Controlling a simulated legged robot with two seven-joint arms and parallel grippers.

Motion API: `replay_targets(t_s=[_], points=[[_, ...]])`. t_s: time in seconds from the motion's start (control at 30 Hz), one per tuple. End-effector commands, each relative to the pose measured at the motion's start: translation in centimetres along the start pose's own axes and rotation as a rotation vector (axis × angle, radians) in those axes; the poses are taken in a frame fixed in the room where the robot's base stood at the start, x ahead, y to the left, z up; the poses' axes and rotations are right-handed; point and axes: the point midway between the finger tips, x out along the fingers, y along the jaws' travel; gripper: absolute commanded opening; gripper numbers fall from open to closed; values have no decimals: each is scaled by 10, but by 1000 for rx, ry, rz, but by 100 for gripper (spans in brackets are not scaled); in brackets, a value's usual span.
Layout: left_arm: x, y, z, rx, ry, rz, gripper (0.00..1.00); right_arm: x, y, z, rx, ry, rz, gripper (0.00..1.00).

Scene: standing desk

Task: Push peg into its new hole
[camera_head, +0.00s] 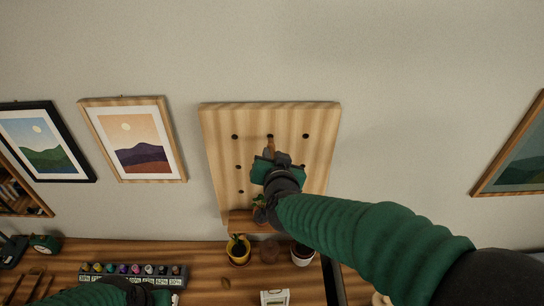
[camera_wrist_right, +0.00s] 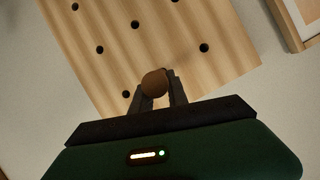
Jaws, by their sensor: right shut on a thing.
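The wooden pegboard (camera_head: 318,150) hangs on the wall with several dark holes. It also fills the upper part of the right wrist view (camera_wrist_right: 215,25). My right gripper (camera_head: 270,153) is in front of the board's middle, shut on the brown wooden peg (camera_head: 270,143). In the wrist view the peg's round end (camera_wrist_right: 154,82) shows between the fingers (camera_wrist_right: 161,86). In the head view the peg overlaps the area just below the top middle hole (camera_head: 270,136). I cannot tell whether it is in a hole. My left gripper (camera_head: 160,297) is partly visible at the bottom edge; its fingers are hidden.
A small wooden shelf (camera_head: 240,217) with a plant is at the board's lower edge, partly behind my right arm. Framed pictures (camera_head: 135,140) hang left. The wall above is clear.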

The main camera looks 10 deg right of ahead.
Motion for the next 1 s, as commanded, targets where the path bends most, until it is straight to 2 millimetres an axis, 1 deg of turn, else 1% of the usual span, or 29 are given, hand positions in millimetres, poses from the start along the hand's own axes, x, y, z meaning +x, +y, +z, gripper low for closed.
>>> replay_targets(t_s=[1.0], points=[[2,0,0,0,0,0,0,25,0,-7,0,0,1,0]])
